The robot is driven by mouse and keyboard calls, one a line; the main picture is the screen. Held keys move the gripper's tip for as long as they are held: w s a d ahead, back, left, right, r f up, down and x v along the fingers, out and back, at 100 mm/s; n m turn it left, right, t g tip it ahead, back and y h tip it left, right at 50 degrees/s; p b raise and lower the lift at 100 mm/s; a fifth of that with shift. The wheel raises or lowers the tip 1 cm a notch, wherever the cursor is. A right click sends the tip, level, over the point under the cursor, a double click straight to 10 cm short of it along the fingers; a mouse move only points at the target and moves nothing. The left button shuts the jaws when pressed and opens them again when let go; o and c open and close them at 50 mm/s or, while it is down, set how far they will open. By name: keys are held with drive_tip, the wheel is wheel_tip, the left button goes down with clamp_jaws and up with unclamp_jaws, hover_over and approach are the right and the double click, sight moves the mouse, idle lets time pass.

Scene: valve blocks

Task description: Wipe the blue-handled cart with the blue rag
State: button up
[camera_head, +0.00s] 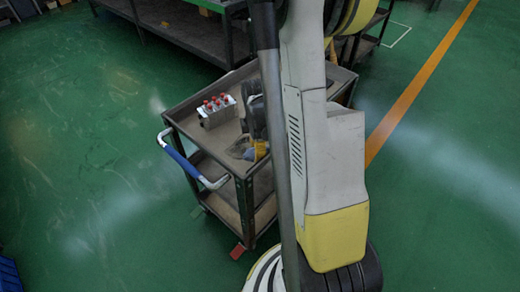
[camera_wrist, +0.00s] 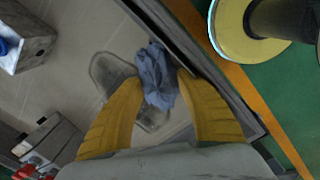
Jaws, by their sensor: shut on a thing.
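The blue-handled cart (camera_head: 178,103) stands left of my arm in the head view, its blue handle (camera_head: 186,160) at its near left end. In the wrist view its grey top tray (camera_wrist: 75,45) fills much of the picture, with dark smudges (camera_wrist: 106,70) on it. My gripper (camera_wrist: 156,82) has yellow fingers shut on the crumpled blue rag (camera_wrist: 155,70), low over or touching the tray beside its raised edge; contact is hard to tell. In the head view my gripper (camera_head: 258,148) is over the near part of the tray, partly hidden by my arm.
A metal valve block with red caps (camera_head: 216,109) stands on the tray's left side. A grey block with a blue part (camera_wrist: 25,42) shows at upper left in the wrist view. A dark workbench (camera_head: 185,30) stands behind.

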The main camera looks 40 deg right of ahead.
sight(239, 148)
drive_tip(key=shift+w+a+r, duration=0.1)
drive_tip(key=shift+w+a, duration=0.05)
drive_tip(key=shift+w, duration=1.85)
drive_tip(key=shift+w+a+r, duration=0.1)
drive_tip(key=shift+w, duration=1.85)
drive_tip(key=shift+w+a+f, duration=0.1)
drive_tip(key=shift+w, duration=0.85)
drive_tip(key=shift+w+a+f, duration=0.1)
drive_tip(key=shift+w, duration=0.8)
drive_tip(key=shift+s+a+r, duration=0.1)
drive_tip(key=shift+a, duration=0.85)
drive_tip(key=shift+s+d, duration=0.2)
drive_tip(key=shift+s, duration=2.05)
drive_tip(key=shift+s+d, duration=0.15)
drive_tip(key=shift+s, duration=1.75)
drive_tip(key=shift+s+d, duration=0.15)
drive_tip(key=shift+s, duration=1.7)
drive_tip(key=shift+c, duration=0.2)
drive_tip(key=shift+r, duration=0.1)
drive_tip(key=shift+r+p, duration=2.15)
drive_tip(key=shift+r, duration=0.8)
